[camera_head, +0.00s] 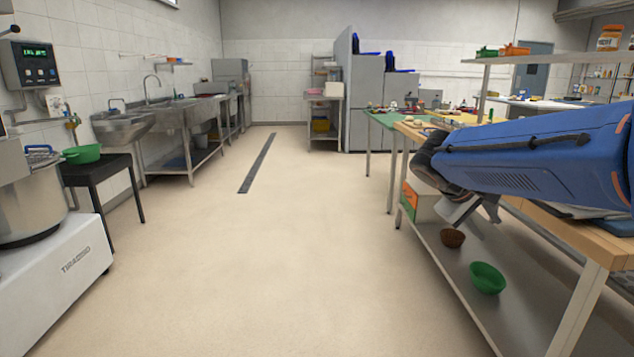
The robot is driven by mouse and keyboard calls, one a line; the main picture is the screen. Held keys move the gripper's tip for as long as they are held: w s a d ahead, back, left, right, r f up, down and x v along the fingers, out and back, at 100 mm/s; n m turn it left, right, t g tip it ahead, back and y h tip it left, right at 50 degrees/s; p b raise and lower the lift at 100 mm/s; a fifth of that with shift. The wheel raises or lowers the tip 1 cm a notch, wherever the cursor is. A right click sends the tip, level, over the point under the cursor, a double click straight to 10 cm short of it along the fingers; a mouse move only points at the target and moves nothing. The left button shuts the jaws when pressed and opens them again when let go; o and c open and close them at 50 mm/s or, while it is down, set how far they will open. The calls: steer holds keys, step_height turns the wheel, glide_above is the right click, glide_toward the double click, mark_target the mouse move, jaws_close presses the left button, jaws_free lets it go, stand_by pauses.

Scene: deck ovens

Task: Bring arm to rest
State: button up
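My arm shows as a blue link reaching in from the right edge of the head view, above the wooden-topped work table (612,249). At its left end a black wrist carries my gripper (466,215), which points down in front of the table's left edge. The gripper's grey metal parts are small and angled away. I cannot tell whether its fingers are apart or together, and I see no object in it. The arm hides much of the table top.
A lower shelf (455,262) holds a green bowl (487,278), a brown bowl (452,238) and a box (424,204). At left stand a mixer (45,245), a black stool (95,172) with a green bowl (82,154), and sinks (180,112). The middle floor is clear.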

steer(key=s+a+f+m+y, duration=0.1)
steer(key=s+a+f+y, duration=0.1)
steer(key=s, duration=0.6)
steer(key=s+a+f+m+y, duration=0.1)
steer(key=s+a+f+y, duration=0.2)
steer(key=s+a+f, duration=0.2)
steer(key=s+a+f+m+t+y, duration=0.1)
steer(key=s+a+f+y, duration=0.2)
steer(key=s, duration=1)
step_height(320, 180, down, 4)
steer(key=shift+a+r, duration=0.1)
steer(key=shift+a, duration=0.1)
steer(key=shift+s, duration=0.1)
